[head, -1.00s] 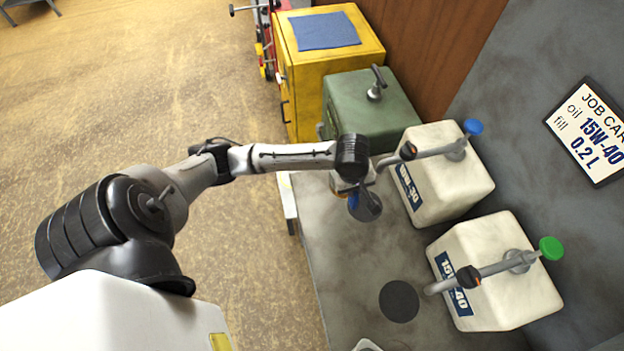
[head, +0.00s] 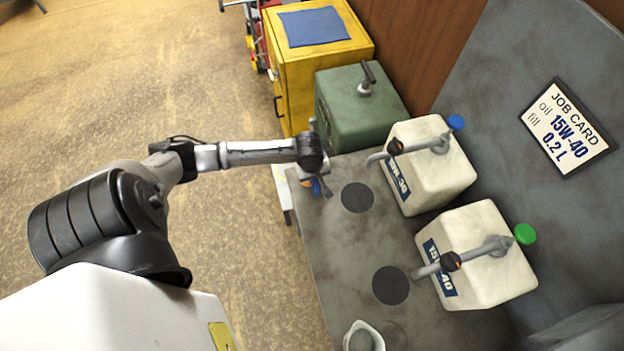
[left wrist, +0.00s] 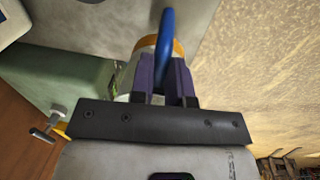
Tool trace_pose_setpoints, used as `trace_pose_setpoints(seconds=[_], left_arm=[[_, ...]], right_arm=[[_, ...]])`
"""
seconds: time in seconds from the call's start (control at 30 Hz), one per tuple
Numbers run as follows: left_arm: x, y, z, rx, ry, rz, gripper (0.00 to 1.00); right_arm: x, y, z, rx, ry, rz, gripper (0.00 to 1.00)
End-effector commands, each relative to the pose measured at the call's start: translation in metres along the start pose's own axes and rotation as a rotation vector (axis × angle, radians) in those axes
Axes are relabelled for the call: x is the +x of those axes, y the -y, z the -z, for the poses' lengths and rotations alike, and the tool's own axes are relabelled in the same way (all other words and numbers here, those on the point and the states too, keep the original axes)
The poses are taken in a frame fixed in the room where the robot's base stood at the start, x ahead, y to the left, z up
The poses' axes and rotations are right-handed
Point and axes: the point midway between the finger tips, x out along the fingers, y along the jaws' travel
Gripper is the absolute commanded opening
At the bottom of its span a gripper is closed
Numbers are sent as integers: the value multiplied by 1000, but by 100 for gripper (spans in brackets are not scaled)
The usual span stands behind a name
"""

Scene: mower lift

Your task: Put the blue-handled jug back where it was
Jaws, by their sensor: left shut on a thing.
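My left gripper (head: 318,180) is shut on the blue-handled jug, at the left edge of the grey bench near the green can. I cannot tell whether the jug touches the bench. My right gripper is not in view.
Two black round pads (head: 357,197) (head: 390,285) lie on the bench (head: 335,250). Two white oil cans (head: 430,170) (head: 480,260) with spouts stand to the right. A green can (head: 355,110) and yellow cabinet (head: 320,70) stand behind. Another pale jug (head: 364,338) is at the bottom.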

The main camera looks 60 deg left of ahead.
Motion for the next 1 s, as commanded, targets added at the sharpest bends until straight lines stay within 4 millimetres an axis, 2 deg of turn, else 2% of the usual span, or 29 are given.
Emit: trace_pose_setpoints(seconds=[0.23,0.5,0.6,1.0], left_arm=[[8,6,10,-1,1,-2,0],[39,10,10,-1,0,-1,0],[44,10,10,-1,0,-2,0],[48,11,10,0,0,-2,0]], right_arm=[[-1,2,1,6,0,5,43],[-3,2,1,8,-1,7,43],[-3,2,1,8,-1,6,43],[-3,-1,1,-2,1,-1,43]])
